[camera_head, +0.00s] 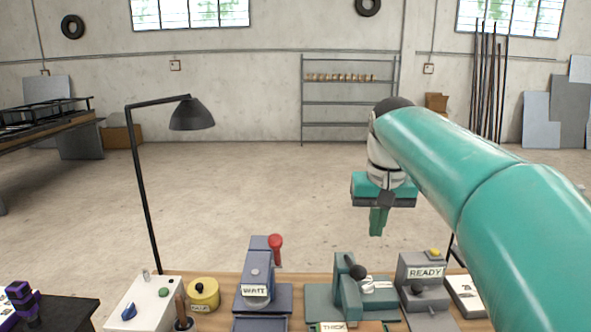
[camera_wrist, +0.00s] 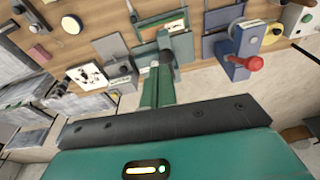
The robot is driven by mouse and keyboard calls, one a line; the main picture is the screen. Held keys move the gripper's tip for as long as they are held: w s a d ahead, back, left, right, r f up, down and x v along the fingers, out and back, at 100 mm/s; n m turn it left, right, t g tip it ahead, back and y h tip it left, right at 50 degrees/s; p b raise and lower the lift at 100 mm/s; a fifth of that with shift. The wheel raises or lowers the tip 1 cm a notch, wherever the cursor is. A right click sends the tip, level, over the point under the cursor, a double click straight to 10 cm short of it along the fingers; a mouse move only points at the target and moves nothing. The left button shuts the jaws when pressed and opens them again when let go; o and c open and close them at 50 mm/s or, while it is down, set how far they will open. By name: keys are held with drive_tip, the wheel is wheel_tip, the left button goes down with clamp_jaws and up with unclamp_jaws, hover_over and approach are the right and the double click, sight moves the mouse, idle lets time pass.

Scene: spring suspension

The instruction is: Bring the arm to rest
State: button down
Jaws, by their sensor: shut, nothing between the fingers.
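My gripper (camera_head: 377,222) hangs at the end of my teal arm, in the right half of the head view. Its fingers point down and are closed together with nothing between them. It appears above and behind the wooden workbench (camera_head: 225,321), apart from the devices on it. In the wrist view the closed teal fingers (camera_wrist: 158,90) reach toward a green device, and the bench (camera_wrist: 75,40) shows tilted across the top. My arm hides part of the right side of the head view.
The bench holds a blue device marked WAIT (camera_head: 262,285), a green device (camera_head: 347,290), a grey READY box (camera_head: 423,280), a yellow tin (camera_head: 203,294) and a white box (camera_head: 140,308). A black lamp (camera_head: 192,114) rises at left. Open floor lies behind, before a shelf rack (camera_head: 350,102).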

drive_tip(key=s+f+t, duration=0.1)
drive_tip(key=s+f, duration=0.6)
drive_tip(key=s, duration=0.4)
drive_tip(key=s+f+t, duration=0.2)
drive_tip(key=s+f, duration=0.5)
drive_tip(key=s, duration=0.4)
drive_tip(key=shift+s+n+t, duration=0.15)
drive_tip(key=shift+n+t, duration=0.15)
drive_tip(key=shift+s+f, duration=0.1)
drive_tip(key=shift+s, duration=0.05)
